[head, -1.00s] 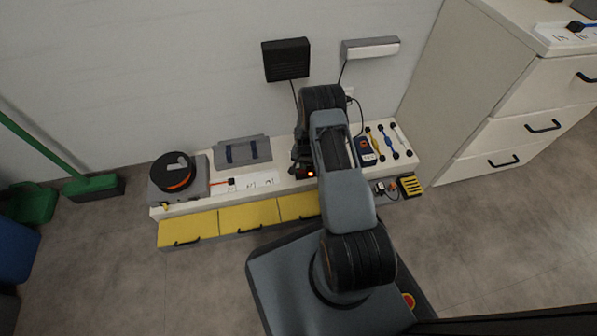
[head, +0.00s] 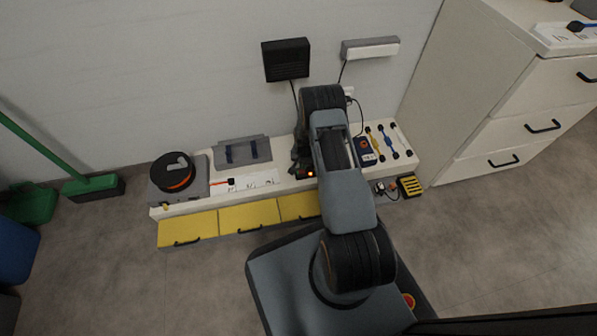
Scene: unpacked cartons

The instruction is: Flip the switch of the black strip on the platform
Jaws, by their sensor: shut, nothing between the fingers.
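The black strip (head: 303,175) lies on the low white platform (head: 196,208), partly hidden by my arm. A small orange-red glow shows near its right end, beside the arm. I cannot tell the switch's position. My gripper (head: 298,160) points down at the strip, just behind its visible part. It is mostly hidden by my arm and looks dark against the strip. It is shut with nothing held. Whether it touches the strip cannot be told.
A black reel (head: 173,172) on a grey base stands at the platform's left end. A grey panel (head: 243,152) and a blue meter (head: 366,150) are on top. Yellow drawers (head: 248,217) line the front. A white cabinet (head: 500,90) stands right. Wall boxes hang behind.

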